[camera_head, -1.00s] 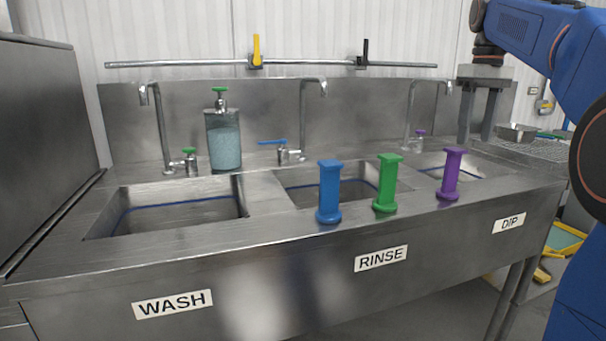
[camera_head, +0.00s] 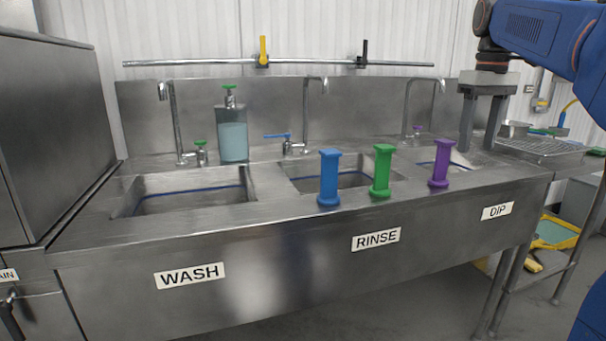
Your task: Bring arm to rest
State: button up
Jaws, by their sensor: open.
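My gripper (camera_head: 484,118) hangs at the right of the view, pointing down from my blue arm. Its two grey fingers are apart with nothing between them. It is over or in front of the right end of the steel sink counter (camera_head: 90,226); whether the fingertips touch anything is hard to tell. My arm reaches in from the upper right.
Blue (camera_head: 329,178), green (camera_head: 381,172) and purple (camera_head: 441,164) spool-shaped posts stand along the front of the sinks. A soap dispenser (camera_head: 233,134) and several taps stand behind. A wire rack (camera_head: 545,148) is at the right.

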jog(key=s+a+f+m+t, duration=0.1)
jog(key=s+a+f, duration=0.2)
jog(key=s+f, duration=0.6)
jog(key=s+a+f+m+t, duration=0.1)
jog(key=s+a+f, duration=0.3)
jog(key=s+f, duration=0.5)
jog(key=s+a+f+m+t, duration=0.1)
jog(key=s+a+f+t, duration=0.1)
jog(key=s+f, duration=0.7)
notch_tip(320, 180, down, 6)
jog(key=shift+s+a+r, duration=0.2)
jog(key=shift+s+a, duration=0.1)
jog(key=shift+a, duration=0.6)
dwell(4.0)
